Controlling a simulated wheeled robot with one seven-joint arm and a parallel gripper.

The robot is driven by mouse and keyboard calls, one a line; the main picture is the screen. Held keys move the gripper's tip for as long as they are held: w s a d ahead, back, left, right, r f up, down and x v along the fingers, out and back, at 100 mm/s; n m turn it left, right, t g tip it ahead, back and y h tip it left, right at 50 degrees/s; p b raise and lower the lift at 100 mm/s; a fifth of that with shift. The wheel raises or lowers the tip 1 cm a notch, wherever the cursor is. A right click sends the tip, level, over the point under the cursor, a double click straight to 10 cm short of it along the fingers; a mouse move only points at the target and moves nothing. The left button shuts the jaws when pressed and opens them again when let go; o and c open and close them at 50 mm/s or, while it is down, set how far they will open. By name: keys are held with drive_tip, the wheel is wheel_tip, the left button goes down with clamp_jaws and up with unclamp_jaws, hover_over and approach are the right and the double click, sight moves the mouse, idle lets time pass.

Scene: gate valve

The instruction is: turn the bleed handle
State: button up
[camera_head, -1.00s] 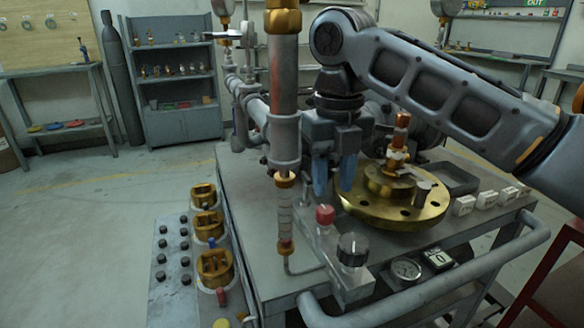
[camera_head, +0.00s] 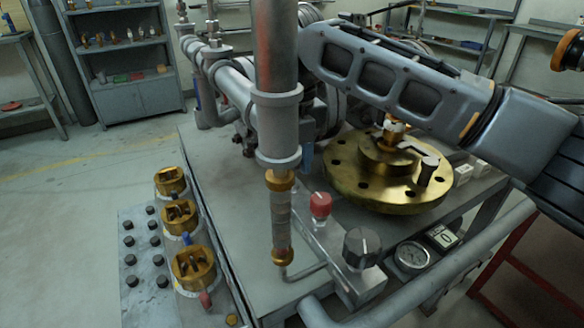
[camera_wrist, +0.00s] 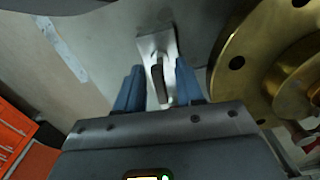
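In the wrist view, a pale metal lever with a dark slot or grip (camera_wrist: 158,60) lies between my gripper's blue fingers (camera_wrist: 158,80). It may be the bleed handle; I cannot tell for sure. The fingers stand apart on either side of it, and I see no clear clamping. In the head view, my gripper (camera_head: 306,158) is mostly hidden behind the vertical pipe and my own arm; only a bit of blue finger shows, left of the brass flange. The lever is hidden there.
The brass flange (camera_head: 346,189), also in the wrist view (camera_wrist: 230,45), is close to the right of my fingers. The vertical pipe (camera_head: 276,125) stands in front. A red knob (camera_head: 320,204), black knob (camera_head: 362,247) and round gauge (camera_head: 412,256) are nearer the front.

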drive_tip(key=shift+f, duration=0.65)
clamp_jaws()
